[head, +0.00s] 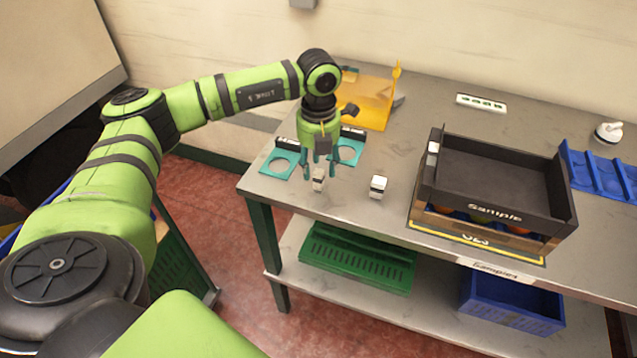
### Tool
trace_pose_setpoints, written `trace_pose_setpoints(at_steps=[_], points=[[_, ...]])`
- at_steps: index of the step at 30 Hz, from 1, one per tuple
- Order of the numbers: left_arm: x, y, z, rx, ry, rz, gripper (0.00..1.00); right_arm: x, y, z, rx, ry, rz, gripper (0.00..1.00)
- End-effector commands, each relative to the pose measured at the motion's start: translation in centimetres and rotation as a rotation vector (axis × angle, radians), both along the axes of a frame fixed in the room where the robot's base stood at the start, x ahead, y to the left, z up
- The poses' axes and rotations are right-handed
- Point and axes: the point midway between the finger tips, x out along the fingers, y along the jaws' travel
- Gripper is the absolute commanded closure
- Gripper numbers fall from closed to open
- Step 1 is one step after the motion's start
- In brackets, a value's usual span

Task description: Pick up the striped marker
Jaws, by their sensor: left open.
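My left gripper (318,168) points down over the near left part of the table, open, with its teal fingers apart. A small block (318,183) with a pale top and a darker, brownish side stands just below and between the fingertips. I cannot tell if they touch it. A second small block (378,187), white with a dark band near its base, stands to the right, clear of the gripper. The markings are too small to say for sure which is the striped marker. My right gripper is not in view.
Teal holders with round openings (280,161) lie behind the gripper. A black tray marked "Sample" (497,208) sits at right over a crate of fruit. A blue rack (600,172) is far right. The table's front edge is close.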

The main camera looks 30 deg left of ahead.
Motion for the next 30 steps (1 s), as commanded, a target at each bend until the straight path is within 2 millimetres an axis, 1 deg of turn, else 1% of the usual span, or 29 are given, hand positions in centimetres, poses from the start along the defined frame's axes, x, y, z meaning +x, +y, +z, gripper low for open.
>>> trace_pose_setpoints(at_steps=[1,4,6,11,14,17,24,27,30], points=[[0.2,0.2,0.3,-0.002,-0.005,0.001,0.52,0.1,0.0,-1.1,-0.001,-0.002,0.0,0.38],[0.4,0.5,1.7,0.0,-0.004,0.002,0.52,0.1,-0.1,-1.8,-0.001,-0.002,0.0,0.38],[0.5,0.5,2.7,-0.001,-0.002,0.001,0.52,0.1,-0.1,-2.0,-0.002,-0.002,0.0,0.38],[0.4,0.5,3.8,-0.001,-0.001,-0.021,0.52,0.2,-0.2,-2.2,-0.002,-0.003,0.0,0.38],[0.4,0.4,3.9,0.0,0.0,-0.13,0.52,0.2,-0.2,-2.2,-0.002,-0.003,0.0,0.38],[0.3,0.3,3.9,-0.001,0.002,-0.349,0.52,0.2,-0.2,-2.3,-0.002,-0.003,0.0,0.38],[0.2,-0.1,3.9,-0.001,0.001,-1.033,0.52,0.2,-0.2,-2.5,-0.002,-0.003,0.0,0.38],[0.2,-0.2,3.9,-0.001,0.0,-1.266,0.52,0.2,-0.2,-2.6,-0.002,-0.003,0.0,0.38],[0.2,-0.3,3.9,0.0,0.001,-1.433,0.52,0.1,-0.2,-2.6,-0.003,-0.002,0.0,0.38]])
